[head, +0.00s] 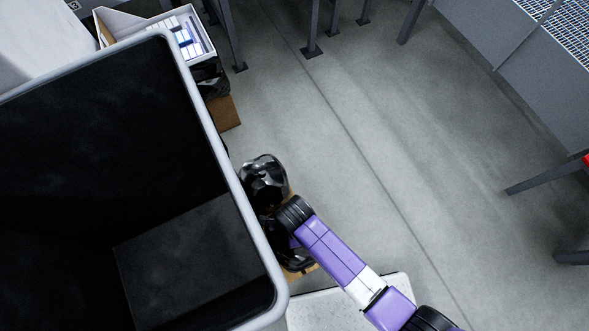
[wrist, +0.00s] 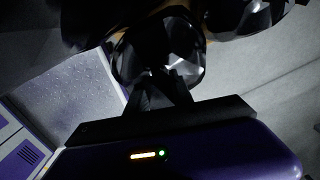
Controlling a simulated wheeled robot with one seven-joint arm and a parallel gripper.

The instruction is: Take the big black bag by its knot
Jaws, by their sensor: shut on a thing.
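My gripper (wrist: 163,80) is in the wrist view, its two dark fingers shut on the shiny black plastic of a black bag (wrist: 150,52). The held part is dark, and I cannot make out the knot's shape. In the head view a glossy black bag (head: 263,177) stands on the floor beside the bin, and more black plastic (head: 297,258) shows below and beside my purple arm. My fingers are hidden there under my wrist. I cannot tell from the head view which of the two is held.
A large grey-rimmed bin (head: 222,160) with a dark inside fills the left, close to the bags. Cardboard (head: 225,112) and a white box (head: 188,38) are beyond it. More black plastic (wrist: 250,18) is at the wrist view's upper right. Open grey floor (head: 370,140) lies to the right.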

